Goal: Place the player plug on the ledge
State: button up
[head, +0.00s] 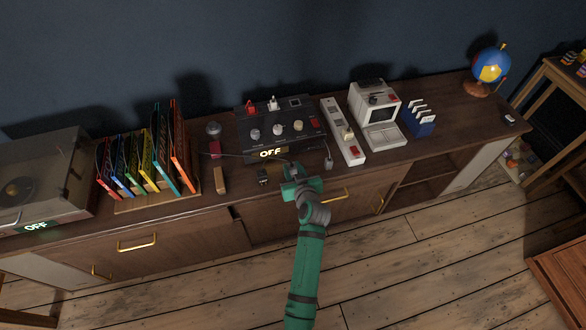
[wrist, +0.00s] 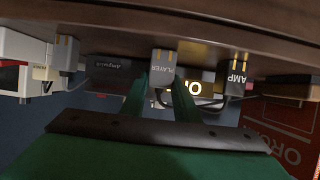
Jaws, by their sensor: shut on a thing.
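The player plug (wrist: 163,66), a grey block lettered PLAYER, sits between the fingers of my gripper (wrist: 161,92) in the wrist view. My gripper (head: 291,172) is shut on it at the front edge of the cabinet top (head: 372,160) in the head view. There the green jaws mostly hide the plug. The wrist view is upside down, and I cannot tell whether the plug touches the surface. Another plug, lettered AMP (wrist: 237,72), stands beside it; it also shows in the head view (head: 262,176). No separate ledge is clearly distinguishable.
A black amplifier (head: 275,122) with an OFF display stands behind my gripper. Another grey plug (head: 328,162) and a white power strip (head: 343,132) lie to the right. A small wooden block (head: 220,180) and a record rack (head: 158,196) are left. Cables run close by.

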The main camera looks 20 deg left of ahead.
jog(key=shift+f, duration=0.15)
jog(key=o, duration=1.1)
jog(key=shift+c, duration=0.2)
